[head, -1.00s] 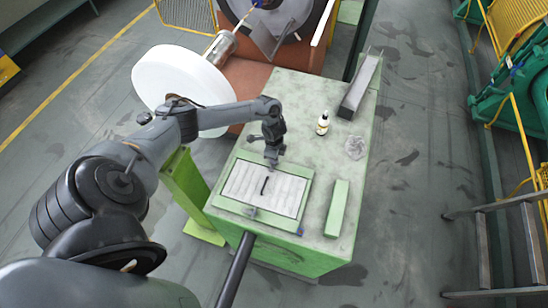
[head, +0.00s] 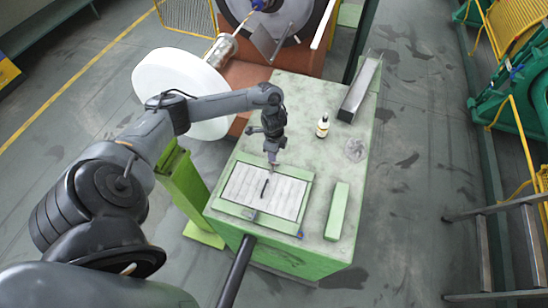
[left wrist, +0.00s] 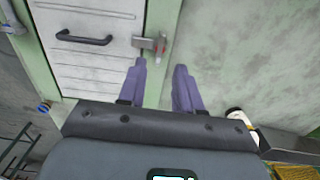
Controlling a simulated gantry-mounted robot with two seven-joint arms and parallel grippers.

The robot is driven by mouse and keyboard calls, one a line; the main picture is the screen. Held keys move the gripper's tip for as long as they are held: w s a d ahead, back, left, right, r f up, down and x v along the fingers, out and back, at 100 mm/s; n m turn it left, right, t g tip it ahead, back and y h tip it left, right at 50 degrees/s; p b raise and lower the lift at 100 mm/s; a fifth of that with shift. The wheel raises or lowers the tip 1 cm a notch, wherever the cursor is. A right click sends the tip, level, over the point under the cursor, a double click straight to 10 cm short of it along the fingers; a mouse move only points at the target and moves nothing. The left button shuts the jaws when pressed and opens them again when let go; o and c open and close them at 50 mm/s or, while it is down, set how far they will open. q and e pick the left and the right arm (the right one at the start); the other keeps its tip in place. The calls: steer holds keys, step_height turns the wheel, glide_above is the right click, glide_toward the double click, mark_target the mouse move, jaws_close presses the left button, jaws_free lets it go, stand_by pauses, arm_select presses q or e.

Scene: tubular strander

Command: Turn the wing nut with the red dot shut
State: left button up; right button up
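The white hatch panel (head: 285,195) with a black handle (head: 265,187) lies in a green frame on the green cabinet top. In the left wrist view a small grey metal piece (left wrist: 146,43) with a translucent reddish part (left wrist: 161,49) sits at the panel's edge; it looks like the red-dot wing nut. Its exact turn is hard to tell. My left gripper (head: 272,158) is above the panel's far edge. In the left wrist view its purple fingers (left wrist: 162,85) are apart and empty, just short of the nut, which lies ahead of the gap. My right gripper is not in view.
A blue fastener (head: 300,233) and a grey one (head: 251,215) are at the panel's near edge. A bottle (head: 322,126), a crumpled clear item (head: 355,149), a green bar (head: 337,210) and a metal channel (head: 360,88) stand to the right. A white reel (head: 180,75) is left.

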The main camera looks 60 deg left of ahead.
arm_select(q)
steer(key=shift+r, duration=2.3)
steer(key=shift+d, duration=0.1)
